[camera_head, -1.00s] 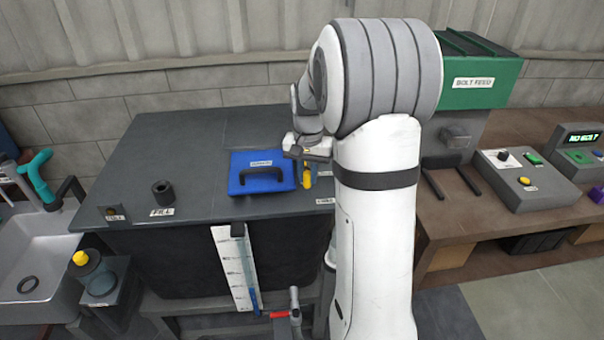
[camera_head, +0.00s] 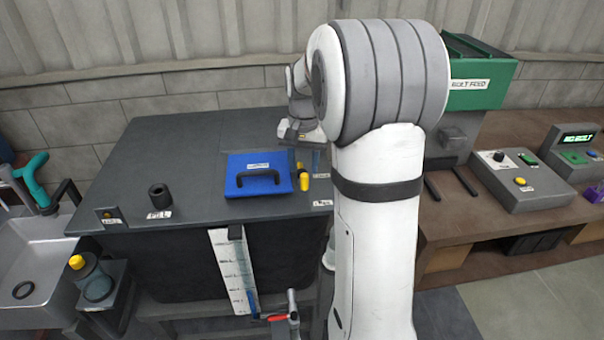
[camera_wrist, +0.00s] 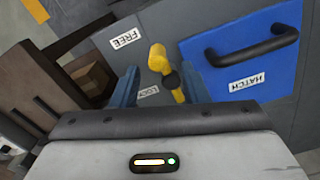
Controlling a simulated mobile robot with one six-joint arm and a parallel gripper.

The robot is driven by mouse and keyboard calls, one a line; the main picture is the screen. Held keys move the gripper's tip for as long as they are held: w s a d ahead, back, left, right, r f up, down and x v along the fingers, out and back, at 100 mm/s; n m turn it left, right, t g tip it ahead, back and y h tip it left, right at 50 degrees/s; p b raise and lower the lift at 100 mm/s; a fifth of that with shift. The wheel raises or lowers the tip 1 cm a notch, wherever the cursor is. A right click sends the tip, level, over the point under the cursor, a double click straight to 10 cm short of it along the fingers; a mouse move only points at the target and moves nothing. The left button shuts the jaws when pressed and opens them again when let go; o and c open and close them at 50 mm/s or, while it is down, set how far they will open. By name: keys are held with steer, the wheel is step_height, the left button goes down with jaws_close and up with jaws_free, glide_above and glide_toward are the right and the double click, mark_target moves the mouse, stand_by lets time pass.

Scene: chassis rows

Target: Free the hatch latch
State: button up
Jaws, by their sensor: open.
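The hatch latch is a yellow lever with a thick end (camera_wrist: 158,58) and a dark pivot (camera_wrist: 172,81), beside the blue hatch (camera_wrist: 245,55) with its black handle. In the wrist view the thick end points up, a little left. A FREE label (camera_wrist: 124,38) lies to its upper left, a LOCK label (camera_wrist: 148,90) below left. My gripper (camera_wrist: 160,82) is open; its blue fingers appear either side of the latch, with no contact visible.
The dark tank top (camera_head: 185,150) is mostly clear left of the hatch. A black fill port (camera_head: 160,196) stands there. A level gauge (camera_head: 234,270) hangs at the front, near a red-handled valve (camera_head: 280,317). The green bolt feed (camera_head: 485,72) is right of my arm.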

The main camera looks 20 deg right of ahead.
steer(key=shift+r, duration=1.75)
steer(key=s+a+f+n+t, duration=0.1)
steer(key=s+a+n, duration=0.2)
steer(key=s+a, duration=0.3)
steer(key=s+a+f+n+t, duration=0.1)
steer(key=s+a+n, duration=0.3)
steer(key=s, duration=1.3)
steer(key=shift+a+t, duration=0.4)
steer(key=shift+a, duration=0.5)
steer(key=shift+c, duration=0.5)
